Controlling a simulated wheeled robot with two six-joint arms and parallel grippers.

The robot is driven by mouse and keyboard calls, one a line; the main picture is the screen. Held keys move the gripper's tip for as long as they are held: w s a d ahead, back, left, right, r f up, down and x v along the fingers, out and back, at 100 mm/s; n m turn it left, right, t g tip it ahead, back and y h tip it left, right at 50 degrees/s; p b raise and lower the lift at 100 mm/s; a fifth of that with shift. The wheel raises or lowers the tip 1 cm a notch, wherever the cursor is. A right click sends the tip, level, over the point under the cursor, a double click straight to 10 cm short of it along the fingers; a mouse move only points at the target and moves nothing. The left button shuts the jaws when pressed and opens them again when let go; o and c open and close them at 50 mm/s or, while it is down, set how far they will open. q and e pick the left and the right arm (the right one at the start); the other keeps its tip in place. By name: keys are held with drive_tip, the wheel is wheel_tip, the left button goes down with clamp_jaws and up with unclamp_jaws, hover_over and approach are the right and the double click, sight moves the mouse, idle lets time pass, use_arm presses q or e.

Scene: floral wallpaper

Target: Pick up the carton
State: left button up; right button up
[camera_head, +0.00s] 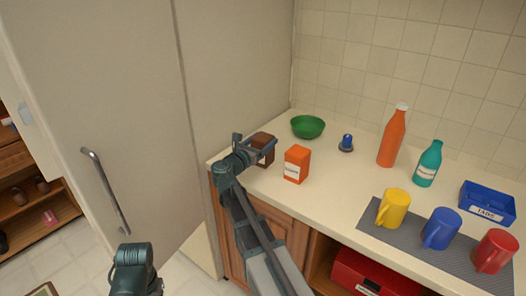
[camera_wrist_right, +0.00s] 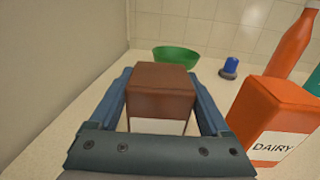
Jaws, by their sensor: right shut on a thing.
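A brown carton (camera_head: 264,149) stands near the left end of the counter, by the tall cabinet side. My right gripper (camera_head: 244,149) is at it, and part of the carton is hidden behind the gripper. In the right wrist view the brown carton (camera_wrist_right: 160,92) sits between the two blue-grey fingers of my right gripper (camera_wrist_right: 163,100), which are shut on its sides. An orange carton (camera_head: 297,164) stands just right of it; in the right wrist view it shows a "DAIRY" label (camera_wrist_right: 274,147). My left arm shows at the bottom left, but its gripper is not in view.
A green bowl (camera_head: 308,127) and a blue item (camera_head: 346,143) stand behind. An orange bottle (camera_head: 391,137), teal bottle (camera_head: 427,165), blue bin (camera_head: 487,205) and mugs on a grey mat (camera_head: 376,238) stand to the right. The tall cabinet (camera_head: 233,80) is close on the left.

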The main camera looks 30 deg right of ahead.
drive_tip(key=c, duration=0.6)
drive_tip(key=shift+r, duration=0.15)
